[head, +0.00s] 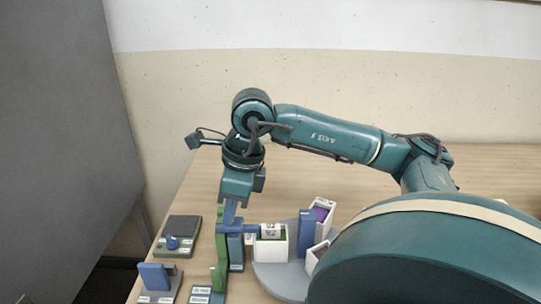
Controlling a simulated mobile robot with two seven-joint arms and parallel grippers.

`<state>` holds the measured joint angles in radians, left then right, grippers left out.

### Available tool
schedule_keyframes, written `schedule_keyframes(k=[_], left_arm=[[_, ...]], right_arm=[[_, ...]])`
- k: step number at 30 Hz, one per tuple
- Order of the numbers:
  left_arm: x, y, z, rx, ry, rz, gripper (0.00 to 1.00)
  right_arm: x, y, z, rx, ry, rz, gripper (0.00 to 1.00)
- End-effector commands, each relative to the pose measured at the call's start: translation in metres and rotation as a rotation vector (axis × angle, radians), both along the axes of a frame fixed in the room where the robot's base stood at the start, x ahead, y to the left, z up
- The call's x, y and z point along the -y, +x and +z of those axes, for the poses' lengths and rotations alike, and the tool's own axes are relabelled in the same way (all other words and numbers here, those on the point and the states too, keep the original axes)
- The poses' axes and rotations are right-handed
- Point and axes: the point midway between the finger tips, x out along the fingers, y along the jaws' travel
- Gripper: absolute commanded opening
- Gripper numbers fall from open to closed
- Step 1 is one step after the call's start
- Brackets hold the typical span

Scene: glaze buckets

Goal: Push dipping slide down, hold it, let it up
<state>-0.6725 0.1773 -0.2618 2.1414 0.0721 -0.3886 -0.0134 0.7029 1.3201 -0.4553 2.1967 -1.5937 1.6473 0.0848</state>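The dipping slide appears to be the blue horizontal arm (242,230) on a green upright (220,262). It reaches right to a white labelled piece (270,230) at the top of a white bucket (271,250) with green showing inside. My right gripper (230,214) points straight down from above, its fingertips at or just above the slide's blue arm. Whether they touch it, and whether the fingers are open or shut, is too small to tell. My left gripper is not in view.
A round grey platform (272,280) carries the white buckets, one with purple inside (319,214), and a blue block (305,233). Left of the slide are a dark pad with a blue knob (182,230) and a grey base with a blue block (157,277). My large teal part hides the lower right.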

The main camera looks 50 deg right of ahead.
Motion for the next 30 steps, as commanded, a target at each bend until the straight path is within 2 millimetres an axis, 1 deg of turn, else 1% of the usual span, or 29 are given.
schedule_keyframes(k=[1,24,30], left_arm=[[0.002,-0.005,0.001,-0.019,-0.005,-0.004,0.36],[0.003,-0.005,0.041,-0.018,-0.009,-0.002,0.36],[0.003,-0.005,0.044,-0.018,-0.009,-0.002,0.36]], right_arm=[[0.000,-0.001,0.004,-0.003,0.000,0.001,0.00],[0.000,0.001,0.053,0.003,0.000,-0.001,0.00],[0.000,0.001,0.056,0.003,-0.001,-0.002,0.00]])
